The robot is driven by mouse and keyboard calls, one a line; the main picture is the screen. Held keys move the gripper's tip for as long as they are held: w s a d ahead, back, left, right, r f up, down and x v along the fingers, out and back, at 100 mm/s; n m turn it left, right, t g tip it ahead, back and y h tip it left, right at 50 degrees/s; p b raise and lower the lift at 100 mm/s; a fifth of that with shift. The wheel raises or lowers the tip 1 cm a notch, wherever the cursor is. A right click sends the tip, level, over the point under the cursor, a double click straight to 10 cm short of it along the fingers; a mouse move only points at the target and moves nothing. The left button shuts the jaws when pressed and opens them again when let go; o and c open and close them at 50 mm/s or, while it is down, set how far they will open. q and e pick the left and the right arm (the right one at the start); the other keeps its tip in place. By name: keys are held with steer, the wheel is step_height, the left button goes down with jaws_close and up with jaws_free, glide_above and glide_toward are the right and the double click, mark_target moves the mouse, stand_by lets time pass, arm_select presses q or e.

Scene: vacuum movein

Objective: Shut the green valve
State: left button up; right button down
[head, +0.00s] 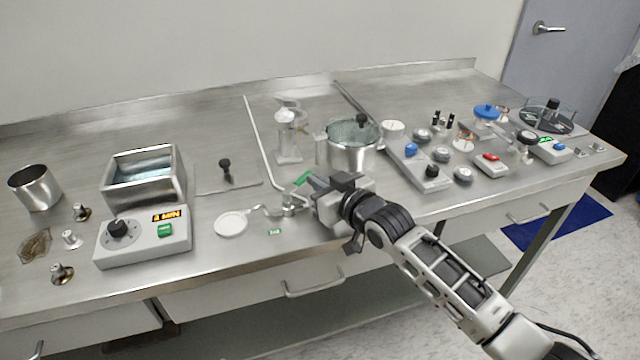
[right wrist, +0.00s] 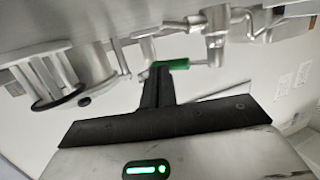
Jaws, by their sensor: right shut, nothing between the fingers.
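The green valve handle (head: 303,178) sits on a metal pipe fitting (head: 290,200) near the table's front edge. Its lever slants up to the right in the head view. My right gripper (head: 316,186) is just right of the lever, with its fingers shut and empty. In the right wrist view the dark closed fingers (right wrist: 157,85) reach up to the green lever (right wrist: 172,65), which shows at their tips. I cannot tell whether they touch it. My left gripper is not in view.
A metal pot (head: 348,155) stands behind my right gripper. A white disc (head: 231,224) and a control box with a green switch (head: 143,238) lie to the left. Several small boxes and knobs fill the right side. The table's front edge is close.

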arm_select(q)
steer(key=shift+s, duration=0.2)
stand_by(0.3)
